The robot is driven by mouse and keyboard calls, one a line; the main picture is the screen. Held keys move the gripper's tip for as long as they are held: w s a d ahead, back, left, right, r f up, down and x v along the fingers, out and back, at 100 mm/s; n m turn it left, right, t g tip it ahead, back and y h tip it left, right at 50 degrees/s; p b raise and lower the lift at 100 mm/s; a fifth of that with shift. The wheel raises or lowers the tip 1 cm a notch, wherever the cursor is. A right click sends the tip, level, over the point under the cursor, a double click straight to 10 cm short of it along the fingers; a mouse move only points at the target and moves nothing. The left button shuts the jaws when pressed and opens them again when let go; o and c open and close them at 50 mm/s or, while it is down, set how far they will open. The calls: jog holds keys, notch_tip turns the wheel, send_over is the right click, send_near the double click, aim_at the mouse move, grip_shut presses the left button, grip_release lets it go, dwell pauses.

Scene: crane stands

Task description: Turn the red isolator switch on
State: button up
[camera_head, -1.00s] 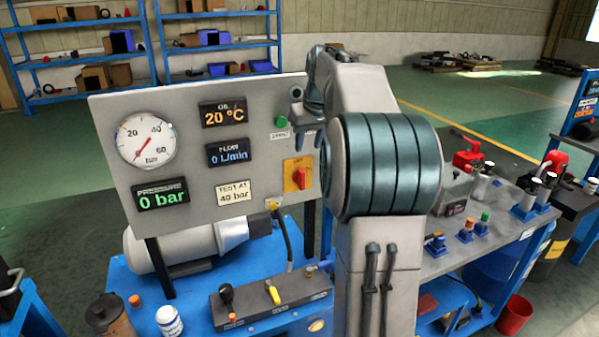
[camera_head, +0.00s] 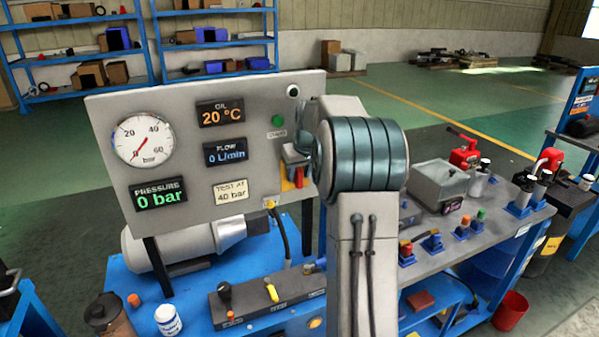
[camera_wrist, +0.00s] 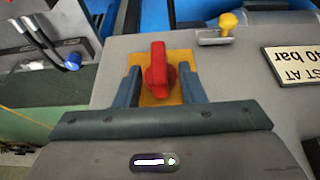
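The red isolator switch (camera_head: 299,177) sits on a yellow plate (camera_head: 285,185) at the lower right of the grey panel (camera_head: 180,205). Its handle stands roughly upright. In the wrist view the red handle (camera_wrist: 158,68) is in the middle, over the yellow plate (camera_wrist: 172,59). My gripper (camera_wrist: 160,67) has one finger on each side of the handle, with yellow showing in the gaps, so it is open around it and not closed on it. In the head view my gripper (camera_head: 294,157) hides the upper part of the switch. The pressure display (camera_head: 159,195) reads 0 bar.
A green button (camera_head: 278,121) is above the switch. A yellow lever (camera_wrist: 228,22) and the "TEST AT 40 bar" sign (camera_wrist: 296,66) are near my gripper in the wrist view. A bench (camera_head: 440,258) with valves stands at the right.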

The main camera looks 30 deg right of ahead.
jog(key=shift+f, duration=0.1)
grip_shut()
jog(key=shift+d, duration=0.15)
jog(key=y, duration=0.1)
jog(key=y+p, duration=0.1)
jog(key=shift+d+m+y, duration=0.3)
jog(key=shift+d+y, duration=0.05)
jog(key=shift+y, duration=0.05)
jog(key=shift+d+f+m+t+y+b, duration=0.35)
jog(key=shift+m+t+y, duration=0.3)
jog(key=shift+y, duration=1.6)
jog(key=shift+d+f+m+t+y+b, duration=0.2)
jog(key=shift+f+m+t+y+b, duration=0.35)
jog(key=shift+y, duration=1.65)
jog(key=shift+d+f+m+t+y+b, duration=0.3)
jog(key=shift+m+t+y, duration=0.35)
jog(key=shift+y, duration=1.6)
